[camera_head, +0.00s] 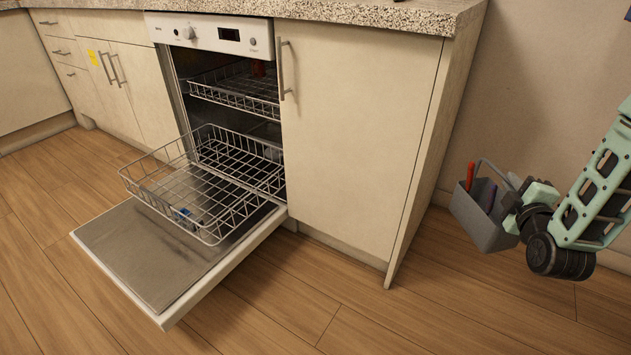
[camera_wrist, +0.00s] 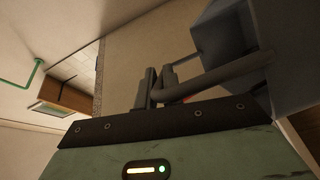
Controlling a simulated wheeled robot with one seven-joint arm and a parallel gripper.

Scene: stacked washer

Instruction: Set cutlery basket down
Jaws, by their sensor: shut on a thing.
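The grey cutlery basket (camera_head: 481,220) hangs at the right in the head view, in front of the bare wall and above the wood floor. It has an arched handle, and a red item (camera_head: 470,177) and other cutlery stick up from it. My gripper (camera_head: 512,203) is at its right side, partly hidden by my wrist. In the wrist view my gripper's dark fingers (camera_wrist: 157,88) are closed around the grey handle bar (camera_wrist: 225,78). The basket's grey body (camera_wrist: 288,50) fills the right of that view, tilted in the picture.
The dishwasher door (camera_head: 150,255) is folded down, with its lower rack (camera_head: 205,185) pulled out over it. The upper rack (camera_head: 240,88) is inside. A cabinet (camera_head: 355,130) under the speckled countertop (camera_head: 370,14) stands between dishwasher and basket. Floor (camera_head: 400,310) in front is clear.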

